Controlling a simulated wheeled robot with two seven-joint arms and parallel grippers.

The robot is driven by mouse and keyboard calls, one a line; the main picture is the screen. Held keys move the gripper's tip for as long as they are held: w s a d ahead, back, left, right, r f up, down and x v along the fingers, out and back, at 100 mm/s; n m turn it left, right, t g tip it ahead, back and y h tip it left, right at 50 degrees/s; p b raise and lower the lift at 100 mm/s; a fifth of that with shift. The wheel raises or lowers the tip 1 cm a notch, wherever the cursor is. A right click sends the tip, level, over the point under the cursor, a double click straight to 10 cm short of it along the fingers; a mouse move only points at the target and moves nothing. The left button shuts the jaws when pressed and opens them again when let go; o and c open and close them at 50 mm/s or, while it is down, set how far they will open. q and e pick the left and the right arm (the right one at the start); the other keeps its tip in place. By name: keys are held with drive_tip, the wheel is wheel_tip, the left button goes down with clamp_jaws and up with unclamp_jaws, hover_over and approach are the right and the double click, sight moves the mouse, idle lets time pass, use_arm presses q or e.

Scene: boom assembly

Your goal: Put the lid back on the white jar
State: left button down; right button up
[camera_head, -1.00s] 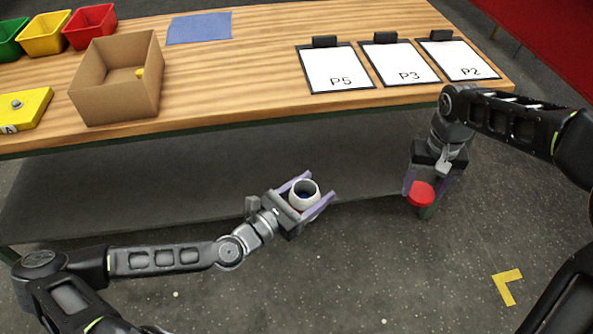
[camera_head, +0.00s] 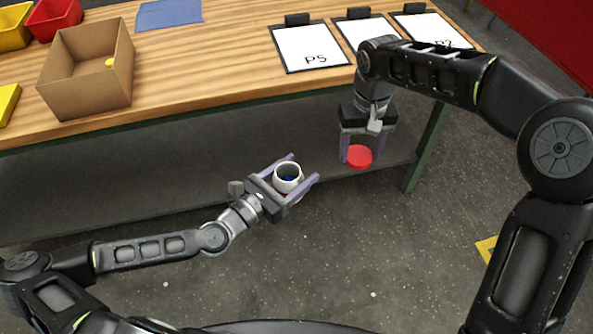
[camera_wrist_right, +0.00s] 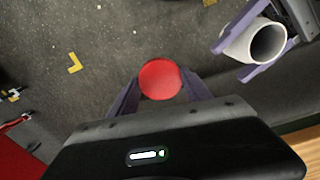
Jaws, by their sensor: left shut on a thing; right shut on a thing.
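The white jar (camera_head: 288,178) is held between the purple fingers of my left gripper (camera_head: 304,167), in front of the table's lower shelf. Its mouth is open and faces up towards the head camera, with something blue inside. The jar also shows in the right wrist view (camera_wrist_right: 262,42) at the upper right. My right gripper (camera_head: 361,160) is shut on the red lid (camera_head: 359,156), to the right of the jar and apart from it. The lid shows between the fingertips in the right wrist view (camera_wrist_right: 160,80).
The wooden table (camera_head: 220,70) carries a cardboard box (camera_head: 85,80) with a small yellow thing inside, a blue cloth (camera_head: 170,13), colored bins and clipboards (camera_head: 310,47). The table's edge and lower shelf (camera_head: 130,180) are close behind both grippers. The floor in front is clear.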

approach(288, 165)
drive_tip(key=s, duration=0.2)
drive_tip(key=shift+s+d+r+m, duration=0.1)
drive_tip(key=shift+s+r+m, duration=0.15)
drive_tip(key=shift+s+m, duration=0.15)
drive_tip(key=shift+f, duration=0.15)
drive_tip(key=shift+f, duration=1.9)
drive_tip(key=shift+f, duration=0.9)
drive_tip(key=shift+f, duration=0.55)
